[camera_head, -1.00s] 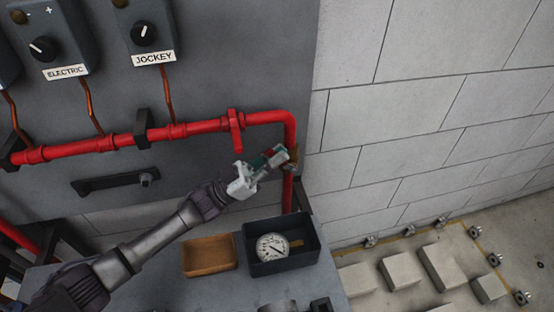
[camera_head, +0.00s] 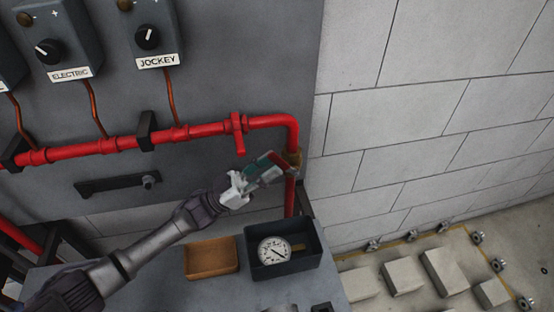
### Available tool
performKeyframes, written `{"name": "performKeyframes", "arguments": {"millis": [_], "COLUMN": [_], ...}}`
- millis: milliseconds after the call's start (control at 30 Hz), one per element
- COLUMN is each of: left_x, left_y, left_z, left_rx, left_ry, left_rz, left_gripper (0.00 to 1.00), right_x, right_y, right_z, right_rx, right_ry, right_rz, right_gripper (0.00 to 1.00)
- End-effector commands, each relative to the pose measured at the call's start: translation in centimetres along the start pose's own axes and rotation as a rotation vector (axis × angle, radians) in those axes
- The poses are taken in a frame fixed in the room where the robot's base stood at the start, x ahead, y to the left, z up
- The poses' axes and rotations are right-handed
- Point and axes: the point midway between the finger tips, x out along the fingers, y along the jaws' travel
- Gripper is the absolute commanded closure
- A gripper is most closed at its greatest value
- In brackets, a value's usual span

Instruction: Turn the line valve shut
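The red pipe (camera_head: 205,129) runs along the dark panel and bends down at its right end. On the vertical part sits a brass-coloured valve body (camera_head: 294,159) with a short red lever (camera_head: 281,160) pointing up and left. My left gripper (camera_head: 270,168) reaches in from the left, its fingertips right at this lever. The fingers partly cover the lever, and I cannot tell whether they touch or grip it. Another red handle (camera_head: 239,134) hangs from the horizontal pipe, clear of the gripper. My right gripper is not in view.
Below the arm, a brown tray (camera_head: 211,270) and a dark box (camera_head: 284,266) holding a pressure gauge (camera_head: 272,251) stand on a grey table. A dark bar handle (camera_head: 105,185) sticks out of the panel. A block wall (camera_head: 420,110) stands close to the pipe's right.

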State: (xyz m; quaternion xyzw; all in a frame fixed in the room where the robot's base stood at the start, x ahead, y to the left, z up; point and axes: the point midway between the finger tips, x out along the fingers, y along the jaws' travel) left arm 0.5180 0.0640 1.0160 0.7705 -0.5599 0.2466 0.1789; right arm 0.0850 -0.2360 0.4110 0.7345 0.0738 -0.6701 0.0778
Motion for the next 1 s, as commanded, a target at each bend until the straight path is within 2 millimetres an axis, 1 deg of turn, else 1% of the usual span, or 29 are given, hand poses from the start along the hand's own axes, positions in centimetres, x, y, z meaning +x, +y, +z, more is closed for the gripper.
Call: {"name": "performKeyframes", "arguments": {"millis": [33, 200, 300, 400, 500, 600, 833, 1000], "left_x": [-1.3, -5.0, -6.8, -8.1, -8.9, -9.2, -9.2, -9.1], "left_y": [-0.1, 0.0, 0.0, 0.0, 0.0, 0.0, 0.0, 0.0], "left_z": [0.1, 0.1, 0.1, 0.1, 0.0, 0.0, 0.0, -0.2], "left_rx": [-0.001, -0.001, -0.001, -0.001, 0.000, 0.000, 0.000, 0.000], "left_ry": [-0.004, -0.003, -0.003, -0.002, -0.001, 0.001, 0.001, 0.001], "left_rz": [-0.005, -0.004, -0.004, -0.003, -0.002, 0.000, 0.000, 0.000], "left_gripper": [0.66, 0.66, 0.66, 0.66, 0.66, 0.66, 0.66, 0.94], "right_x": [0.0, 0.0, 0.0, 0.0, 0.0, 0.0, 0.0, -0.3], "right_y": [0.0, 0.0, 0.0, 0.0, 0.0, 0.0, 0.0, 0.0], "right_z": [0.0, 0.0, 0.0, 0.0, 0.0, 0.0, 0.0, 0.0], "right_rx": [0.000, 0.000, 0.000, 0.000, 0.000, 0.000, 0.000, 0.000], "right_ry": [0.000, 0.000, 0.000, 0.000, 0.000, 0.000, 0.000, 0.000], "right_rz": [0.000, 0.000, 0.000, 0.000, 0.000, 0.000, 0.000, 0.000], "right_gripper": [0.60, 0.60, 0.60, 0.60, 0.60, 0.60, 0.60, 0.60]}}
